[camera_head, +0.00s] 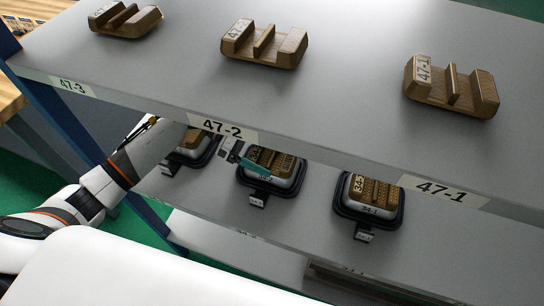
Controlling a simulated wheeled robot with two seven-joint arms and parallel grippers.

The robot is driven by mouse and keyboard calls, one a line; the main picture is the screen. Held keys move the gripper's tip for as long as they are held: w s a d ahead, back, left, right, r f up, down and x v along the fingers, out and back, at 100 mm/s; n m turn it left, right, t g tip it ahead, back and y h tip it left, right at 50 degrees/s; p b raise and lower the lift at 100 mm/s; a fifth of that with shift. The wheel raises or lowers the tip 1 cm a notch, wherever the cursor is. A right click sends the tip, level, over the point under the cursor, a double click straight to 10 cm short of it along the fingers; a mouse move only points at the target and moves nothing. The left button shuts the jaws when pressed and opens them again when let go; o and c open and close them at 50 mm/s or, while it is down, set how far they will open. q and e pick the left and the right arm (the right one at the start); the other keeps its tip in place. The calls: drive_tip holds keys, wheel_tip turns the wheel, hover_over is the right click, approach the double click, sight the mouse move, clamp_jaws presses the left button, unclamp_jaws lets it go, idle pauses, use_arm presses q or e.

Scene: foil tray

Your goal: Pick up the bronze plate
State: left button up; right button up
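Several bronze-brown pieces are in view, and I cannot tell which is the named plate. Three notched blocks stand on the upper shelf: left (125,22), middle (264,46) and right (451,88). On the lower shelf, ribbed bronze plates sit in black-rimmed holders: the middle plate (284,164), the right plate (376,190) and a left one (193,139), partly hidden. My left gripper (238,154) reaches under the upper shelf, at the left side of the middle plate. Its fingers are small and partly hidden, so their opening and any contact are unclear. My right gripper is out of view.
The upper shelf (340,75) overhangs the lower shelf (218,185), and its front edge carries labels 47-3, 47-2 and 47-1. A blue post (60,110) stands at the left, near my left arm. Gaps separate the holders.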

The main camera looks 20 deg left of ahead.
use_arm(q)
drive_tip(key=shift+r, duration=0.1)
drive_tip(key=c, duration=1)
